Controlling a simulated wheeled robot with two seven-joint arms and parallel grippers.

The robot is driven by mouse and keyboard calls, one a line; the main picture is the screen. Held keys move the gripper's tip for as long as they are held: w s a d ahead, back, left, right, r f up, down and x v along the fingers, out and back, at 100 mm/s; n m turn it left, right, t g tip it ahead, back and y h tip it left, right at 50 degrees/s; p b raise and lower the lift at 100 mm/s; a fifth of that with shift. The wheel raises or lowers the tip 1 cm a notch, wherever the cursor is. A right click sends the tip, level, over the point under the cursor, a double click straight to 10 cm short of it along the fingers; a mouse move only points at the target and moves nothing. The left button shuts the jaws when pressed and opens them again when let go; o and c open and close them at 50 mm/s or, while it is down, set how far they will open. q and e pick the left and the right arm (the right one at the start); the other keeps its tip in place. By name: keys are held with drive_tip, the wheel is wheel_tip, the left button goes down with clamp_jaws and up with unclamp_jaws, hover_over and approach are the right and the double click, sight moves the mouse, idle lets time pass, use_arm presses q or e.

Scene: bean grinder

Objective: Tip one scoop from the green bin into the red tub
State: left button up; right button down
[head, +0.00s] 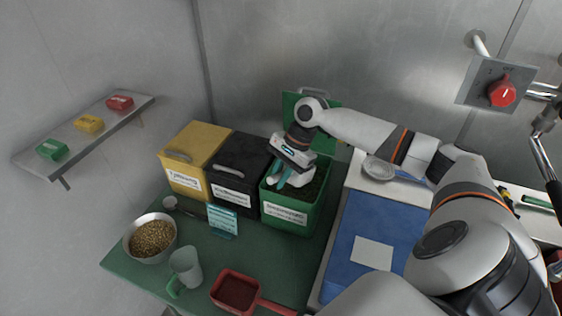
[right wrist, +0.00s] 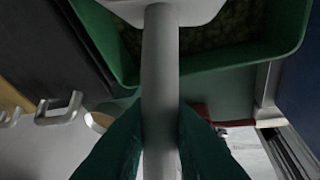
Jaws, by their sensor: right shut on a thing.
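The green bin (head: 286,212) stands open at the right end of the bin row, its lid (head: 328,119) raised behind it. My right gripper (head: 284,180) is over its front left opening, pointing down. In the right wrist view its green fingers are shut on the grey handle of a scoop (right wrist: 160,60). The scoop's head, partly cut off at the top, is over or in the bin (right wrist: 292,52), above dark green beans (right wrist: 236,28); its load is hidden. A red square tub with a handle (head: 238,274) sits at the table's front. My left gripper is not in view.
A black bin (head: 232,185) and a yellow bin (head: 185,183) stand left of the green one. A bowl of beans (head: 150,240), a clear jug (head: 186,268) and a small sign (head: 223,222) are in front. A wall shelf (head: 70,132) holds small coloured items. A blue mat (head: 385,213) lies right.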

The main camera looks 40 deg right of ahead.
sight(273, 177)
drive_tip(key=shift+s+a+r+t+h+p, duration=0.2)
drive_tip(key=shift+a+r+h+p, duration=0.5)
drive_tip(key=shift+p, duration=1)
drive_tip(key=shift+s+a+r+t+h+p, duration=0.15)
drive_tip(key=shift+a+r+h+p, duration=0.5)
drive_tip(key=shift+p, duration=1)
drive_tip(key=shift+h, duration=0.95)
drive_tip(key=shift+s+a+r+p, duration=0.3)
drive_tip(key=shift+a+r+p, duration=0.3)
drive_tip(key=shift+p, duration=0.2)
drive_tip(key=shift+s+a+r+p, duration=0.3)
drive_tip(key=shift+a+r+p, duration=0.15)
drive_tip(key=shift+a+p, duration=0.25)
drive_tip(key=shift+s+a+r+p, duration=0.3)
drive_tip(key=shift+a+r+p, duration=0.25)
drive_tip(key=shift+p, duration=0.3)
drive_tip(key=s+a+f+n+g+y+b, duration=0.1)
drive_tip(key=s+a+f+n+b, duration=0.1)
drive_tip(key=s+a+n+b, duration=0.2)
drive_tip(key=s+a+f+n+g+b, duration=0.1)
drive_tip(key=s+a+f+n+b, duration=0.1)
drive_tip(key=s+a+n+b, duration=0.2)
drive_tip(key=a+n+b, duration=0.3)
drive_tip(key=n+b, duration=0.3)
drive_tip(key=n, duration=0.2)
drive_tip(key=shift+a+y, duration=0.3)
drive_tip(key=shift+y, duration=0.1)
